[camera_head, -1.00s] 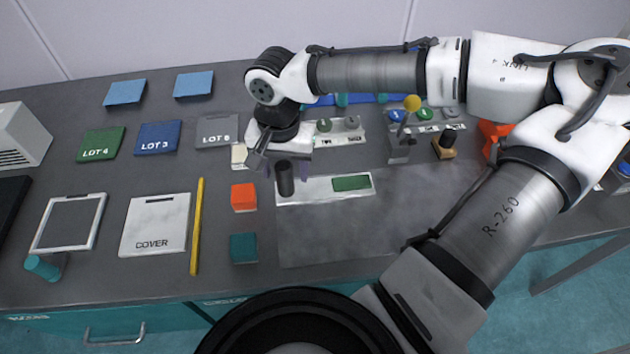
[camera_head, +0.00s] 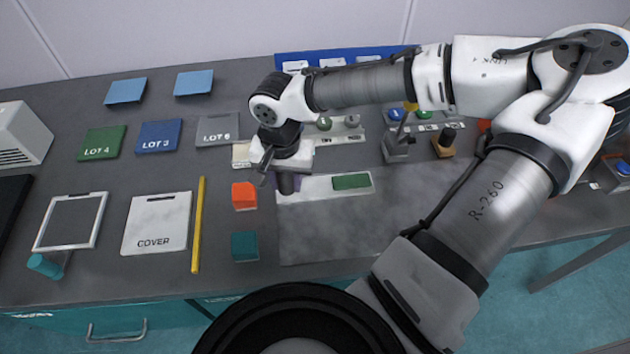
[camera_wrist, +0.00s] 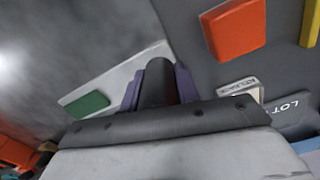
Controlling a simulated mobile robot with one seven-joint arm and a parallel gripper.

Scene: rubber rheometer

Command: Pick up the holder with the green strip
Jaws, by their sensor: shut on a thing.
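The holder (camera_head: 318,187) is a flat pale plate with a green strip (camera_head: 351,181) towards its right end and a dark upright post (camera_head: 288,184) at its left end. It lies along the back edge of a grey mat. My gripper (camera_head: 287,180) points down over the left end, with its fingers around the post. In the wrist view the purple fingers (camera_wrist: 158,88) stand on both sides of the dark post (camera_wrist: 158,80), shut on it. The green strip (camera_wrist: 87,104) also shows there, left of the fingers. I cannot tell whether the plate is clear of the surface.
An orange block (camera_head: 244,196) and a teal block (camera_head: 245,246) stand left of the grey mat (camera_head: 350,230). A yellow bar (camera_head: 198,225) and a white cover (camera_head: 157,223) lie further left. Labelled timer parts (camera_head: 338,128) and a small stand (camera_head: 397,148) are behind the holder.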

